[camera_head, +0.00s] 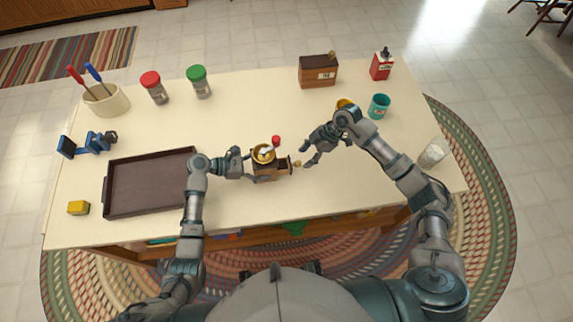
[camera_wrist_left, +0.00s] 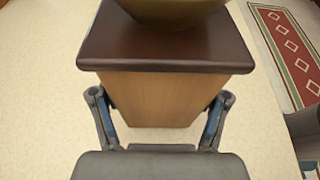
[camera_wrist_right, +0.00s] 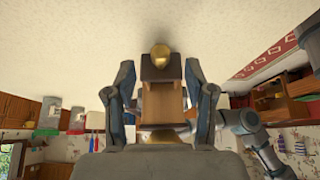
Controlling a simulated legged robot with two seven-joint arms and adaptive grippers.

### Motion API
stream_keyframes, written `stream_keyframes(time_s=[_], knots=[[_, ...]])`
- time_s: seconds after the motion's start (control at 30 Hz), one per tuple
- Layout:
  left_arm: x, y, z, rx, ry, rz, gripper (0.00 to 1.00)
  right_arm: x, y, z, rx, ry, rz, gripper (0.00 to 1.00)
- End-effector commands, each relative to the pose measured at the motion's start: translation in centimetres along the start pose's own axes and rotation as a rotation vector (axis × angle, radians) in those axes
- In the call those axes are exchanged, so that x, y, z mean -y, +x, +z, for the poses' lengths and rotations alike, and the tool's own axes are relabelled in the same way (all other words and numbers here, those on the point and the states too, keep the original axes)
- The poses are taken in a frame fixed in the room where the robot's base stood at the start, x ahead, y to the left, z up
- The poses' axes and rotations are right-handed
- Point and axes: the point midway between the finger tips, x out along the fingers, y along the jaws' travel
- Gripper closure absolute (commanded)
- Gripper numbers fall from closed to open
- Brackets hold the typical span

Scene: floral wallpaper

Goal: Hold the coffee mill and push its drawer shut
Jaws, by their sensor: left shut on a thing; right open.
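The coffee mill (camera_head: 265,172) stands on the table, with a wooden body, dark top, brass bowl and red-knobbed crank. My left gripper (camera_head: 250,165) is shut on its body from the left; in the left wrist view its fingers flank the wooden body (camera_wrist_left: 160,98). The drawer (camera_head: 287,165) sticks out of the mill's right side, its brass knob (camera_head: 297,163) facing my right gripper. My right gripper (camera_head: 309,157) is open and empty, just right of the knob, apart from it. The right wrist view, upside down, shows the knob (camera_wrist_right: 158,55) and drawer front (camera_wrist_right: 160,68) between its fingers.
A dark tray (camera_head: 150,184) lies left of my left arm, with a yellow block (camera_head: 78,208) beside it. A wooden box (camera_head: 318,72), red tin (camera_head: 382,64), teal cup (camera_head: 379,106) and glass (camera_head: 433,153) stand at the back and right. The table is clear behind the mill.

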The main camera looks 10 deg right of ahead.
Motion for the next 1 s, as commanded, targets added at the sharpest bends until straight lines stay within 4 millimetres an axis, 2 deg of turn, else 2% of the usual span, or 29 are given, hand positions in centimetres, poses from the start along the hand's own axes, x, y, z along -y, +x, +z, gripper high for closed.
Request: stream_keyframes(time_s=[0.1,0.3,0.67,0.87,0.9,1.0], knots=[[0.1,0.0,-0.2,-0.004,-0.001,0.000,0.59,0.0,1.7,0.0,-0.001,0.000,-0.001,0.46],[0.1,0.0,-0.2,-0.005,-0.001,-0.001,0.59,0.0,3.4,0.1,0.000,0.000,0.000,0.46],[0.1,0.1,-0.2,-0.005,-0.002,-0.001,0.59,0.0,3.8,0.1,-0.001,0.000,0.001,0.46],[0.1,0.1,-0.2,-0.005,-0.002,-0.002,0.59,0.0,3.8,0.1,-0.001,0.000,0.001,0.93],[0.1,0.1,-0.2,-0.005,-0.002,-0.002,0.59,0.0,3.8,0.1,-0.001,0.000,0.001,0.98],[0.1,0.1,-0.2,-0.005,-0.002,-0.002,0.59,0.0,3.8,0.1,-0.001,0.000,0.001,0.98]])
